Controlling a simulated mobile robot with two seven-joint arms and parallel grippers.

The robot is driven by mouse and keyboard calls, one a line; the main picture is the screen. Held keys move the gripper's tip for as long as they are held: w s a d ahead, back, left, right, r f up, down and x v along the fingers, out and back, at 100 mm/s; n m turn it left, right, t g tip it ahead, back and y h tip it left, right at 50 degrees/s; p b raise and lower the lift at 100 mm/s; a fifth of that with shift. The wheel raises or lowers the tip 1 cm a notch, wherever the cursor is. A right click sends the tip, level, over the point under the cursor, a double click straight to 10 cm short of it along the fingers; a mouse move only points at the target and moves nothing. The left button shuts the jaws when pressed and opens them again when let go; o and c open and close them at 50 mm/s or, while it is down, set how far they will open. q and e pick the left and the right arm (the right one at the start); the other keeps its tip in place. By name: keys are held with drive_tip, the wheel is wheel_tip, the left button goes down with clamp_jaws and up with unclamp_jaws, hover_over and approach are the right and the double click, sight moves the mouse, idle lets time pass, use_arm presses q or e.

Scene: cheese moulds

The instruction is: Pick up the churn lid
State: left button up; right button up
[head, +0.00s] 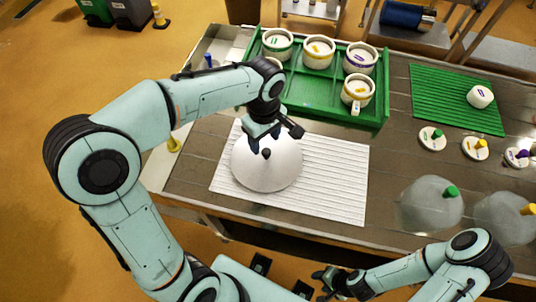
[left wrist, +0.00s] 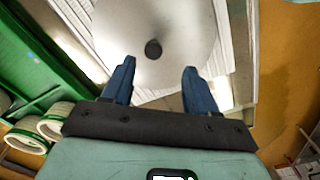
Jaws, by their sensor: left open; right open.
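The churn lid (head: 268,170) looks to be the large pale grey dome with a small black knob, lying on a white ribbed mat (head: 345,190). In the left wrist view the lid (left wrist: 185,45) fills the top middle, its black knob beyond the fingertips and roughly between their lines. My left gripper (head: 265,140) is open and empty above the lid, its blue fingers (left wrist: 155,75) pointing toward the knob; I cannot tell the exact gap. My right gripper (head: 330,282) is open and empty near the bottom of the head view, away from the lid.
A green tray (head: 310,92) with several white moulds stands behind the lid. A green ribbed mat (head: 440,95) holds a white piece (head: 480,96). Small discs with coloured knobs (head: 432,138) and two translucent domes (head: 430,205) stand at the right. Bare table lies between mat and domes.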

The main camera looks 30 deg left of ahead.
sight(267, 151)
use_arm(q)
wheel_tip(267, 151, down, 3)
drive_tip(key=shift+r, duration=0.1)
drive_tip(key=shift+w+a+f, duration=0.1)
drive_tip(key=shift+w+f, duration=0.05)
drive_tip(key=shift+f, duration=0.85)
drive_tip(key=shift+w+d+f, duration=0.1)
drive_tip(key=shift+w+f, duration=0.1)
drive_tip(key=shift+f, duration=0.8)
drive_tip(key=shift+w+a+f, duration=0.1)
drive_tip(key=shift+w+f, duration=0.05)
drive_tip(key=shift+f, duration=0.85)
clamp_jaws()
